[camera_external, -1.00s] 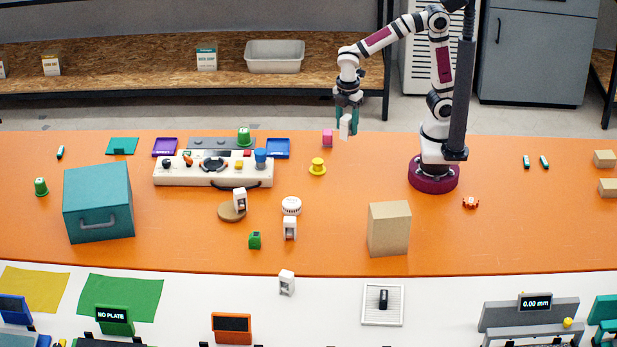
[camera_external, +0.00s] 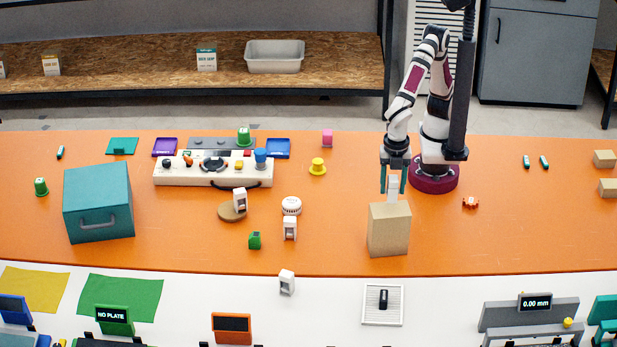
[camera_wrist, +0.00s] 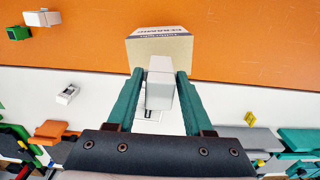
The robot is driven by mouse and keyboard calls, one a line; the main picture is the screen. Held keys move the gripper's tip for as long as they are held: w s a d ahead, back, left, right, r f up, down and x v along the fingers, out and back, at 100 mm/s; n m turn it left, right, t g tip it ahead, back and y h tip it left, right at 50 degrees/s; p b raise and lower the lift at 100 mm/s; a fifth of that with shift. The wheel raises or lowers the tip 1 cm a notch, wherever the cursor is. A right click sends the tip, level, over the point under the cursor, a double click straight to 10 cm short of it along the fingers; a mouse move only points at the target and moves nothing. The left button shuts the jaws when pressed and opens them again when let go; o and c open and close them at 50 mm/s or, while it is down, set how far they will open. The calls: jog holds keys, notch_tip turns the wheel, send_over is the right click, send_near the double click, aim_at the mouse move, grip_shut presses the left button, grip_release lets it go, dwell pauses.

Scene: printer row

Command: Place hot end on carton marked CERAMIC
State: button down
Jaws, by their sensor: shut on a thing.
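My gripper (camera_external: 393,182) is shut on a white block-shaped piece, the hot end (camera_external: 393,190), which hangs between the teal fingers. The tan carton (camera_external: 388,232) stands upright on the orange table, in front of my arm's base. The held piece is at the carton's top edge in the external view; I cannot tell if it touches. In the wrist view, the hot end (camera_wrist: 160,88) overlaps the near edge of the carton (camera_wrist: 160,52). The fingers partly flank the piece.
Similar white pieces stand on a round tan disc (camera_external: 231,213), on the table (camera_external: 290,229) and on the white front strip (camera_external: 287,282). A small red part (camera_external: 471,202) lies right of the carton. A teal box (camera_external: 98,203) stands far left. The table around the carton is clear.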

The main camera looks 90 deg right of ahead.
aim_at(392, 195)
notch_tip(392, 195, down, 3)
jog(key=shift+f, duration=0.15)
jog(key=shift+f, duration=0.15)
jog(key=shift+c, duration=1.4)
grip_release()
notch_tip(392, 195, up, 12)
jog(key=shift+f, duration=0.1)
jog(key=w+d+f+m, duration=0.1)
jog(key=d+m, duration=0.5)
jog(key=d, duration=0.4)
jog(key=w+d+f+m, duration=0.1)
jog(key=w+d+m, duration=0.1)
jog(key=d+m, duration=0.7)
jog(key=s+d+f+m+y, duration=0.1)
jog(key=s+d+f+m, duration=0.1)
jog(key=s+d+m, duration=0.1)
jog(key=s+d+f+m, duration=0.3)
jog(key=s+d+m, duration=0.1)
jog(key=d, duration=0.3)
jog(key=shift+d+m+y, duration=0.35)
jog(key=shift+m+y, duration=0.05)
jog(key=shift+m, duration=0.4)
